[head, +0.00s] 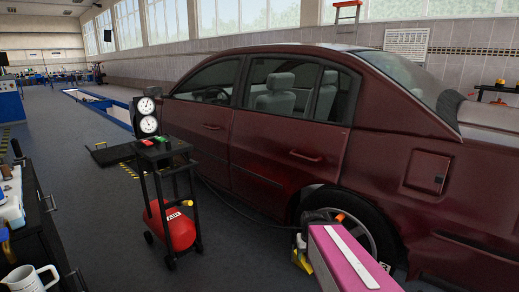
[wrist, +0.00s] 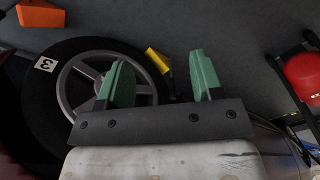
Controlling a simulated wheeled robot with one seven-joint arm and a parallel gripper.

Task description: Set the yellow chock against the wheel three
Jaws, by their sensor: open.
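The yellow chock (wrist: 157,60) is in the wrist view at the right edge of a dark tyre, tilted. Wheel three (wrist: 85,88) carries a white label with a 3 and has a grey spoked rim. My gripper (wrist: 158,62) is open, its green fingers apart, with the chock showing in the gap between them. I cannot tell whether the chock touches the tyre or how far beyond the fingertips it lies. In the head view the yellow chock (head: 303,261) shows low beside the rear wheel (head: 366,232), partly covered by my arm.
An orange block (wrist: 38,14) lies on the other side of the wheel. A dark red car (head: 270,130) fills the right. A black cart (head: 165,165) with gauges and a red tank (head: 172,228) stand left of the wheel.

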